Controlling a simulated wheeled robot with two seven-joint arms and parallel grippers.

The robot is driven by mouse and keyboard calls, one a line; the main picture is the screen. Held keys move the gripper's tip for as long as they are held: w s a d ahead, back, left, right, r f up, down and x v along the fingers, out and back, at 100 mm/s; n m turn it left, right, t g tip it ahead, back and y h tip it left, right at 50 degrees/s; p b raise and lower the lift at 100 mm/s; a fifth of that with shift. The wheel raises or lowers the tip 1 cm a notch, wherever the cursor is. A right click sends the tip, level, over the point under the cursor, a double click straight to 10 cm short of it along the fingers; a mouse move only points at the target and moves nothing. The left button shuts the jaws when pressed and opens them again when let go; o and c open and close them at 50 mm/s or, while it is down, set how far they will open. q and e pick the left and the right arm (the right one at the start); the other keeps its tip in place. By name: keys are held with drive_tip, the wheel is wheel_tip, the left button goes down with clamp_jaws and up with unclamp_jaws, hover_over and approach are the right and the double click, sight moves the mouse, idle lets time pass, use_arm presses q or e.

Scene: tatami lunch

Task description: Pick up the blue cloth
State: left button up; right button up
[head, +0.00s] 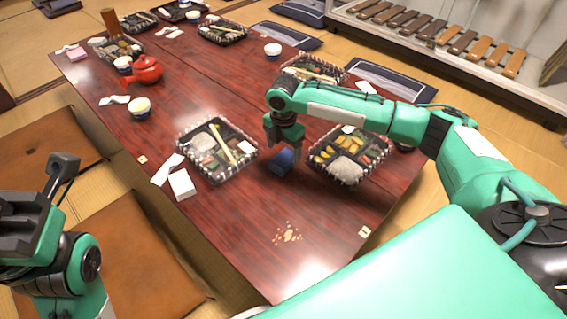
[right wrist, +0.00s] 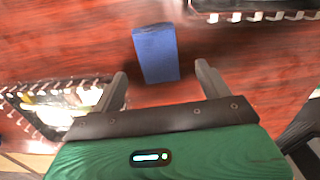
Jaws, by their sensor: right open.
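The blue cloth (head: 283,160) is a small blue block-like shape on the dark red table (head: 230,212), between two lunch trays. It also shows in the right wrist view (right wrist: 155,53), just beyond the fingertips and roughly between their lines. My right gripper (head: 283,138) is above and close to the cloth, open and empty, its two fingers apart in the right wrist view (right wrist: 162,82). Part of the cloth is hidden by the gripper in the head view. My left gripper (head: 38,195) is at the left edge, away from the table; its jaws are not clear.
A bento tray (head: 183,143) lies left of the cloth and another (head: 314,160) right of it, both close to the gripper. Crumbs (head: 287,234) lie on the near table. A red teapot (head: 146,70) and bowl (head: 140,108) stand farther back. The near table is mostly clear.

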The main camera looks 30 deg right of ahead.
sight(284, 158)
drive_tip(key=f+b, duration=0.1)
drive_tip(key=f, duration=0.1)
drive_tip(key=f+b, duration=0.2)
drive_tip(key=f, duration=0.1)
drive_tip(key=shift+w+d, duration=0.1)
drive_tip(key=shift+w, duration=0.1)
drive_tip(key=shift+r, duration=0.1)
drive_tip(key=shift+c, duration=0.2)
drive_tip(key=c, duration=1)
